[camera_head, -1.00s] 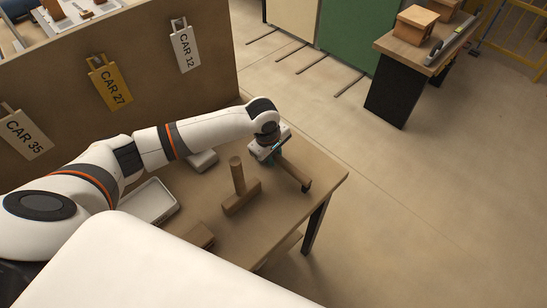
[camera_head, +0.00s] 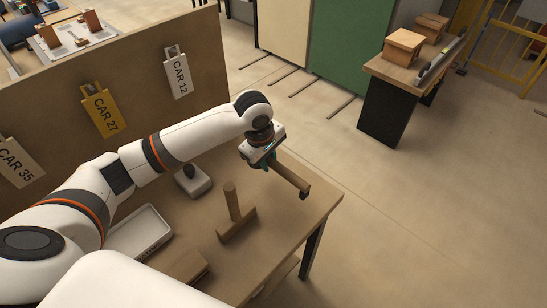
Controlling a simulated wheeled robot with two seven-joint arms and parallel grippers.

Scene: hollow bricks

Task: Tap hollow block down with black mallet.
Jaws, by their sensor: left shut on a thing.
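My left gripper (camera_head: 266,161) is above the far right part of the wooden table (camera_head: 270,238). It is shut on a brown bar-like handle (camera_head: 288,177) with a dark end (camera_head: 304,192), which looks like the black mallet. The bar slants down to the right, near the table's right edge; its gap to the tabletop is hard to judge. A brown T-shaped wooden piece (camera_head: 237,224) stands on the table, an upright peg on a long base, left of and nearer than the gripper. I cannot make out a hollow block for certain. My right gripper is out of view.
A white tray (camera_head: 141,235) and a flat brown block (camera_head: 182,265) lie at the table's near left. A white device with a black knob (camera_head: 193,180) sits beneath my left arm. A panel with car tags (camera_head: 102,110) stands behind. Wooden boxes (camera_head: 403,46) sit on a far bench.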

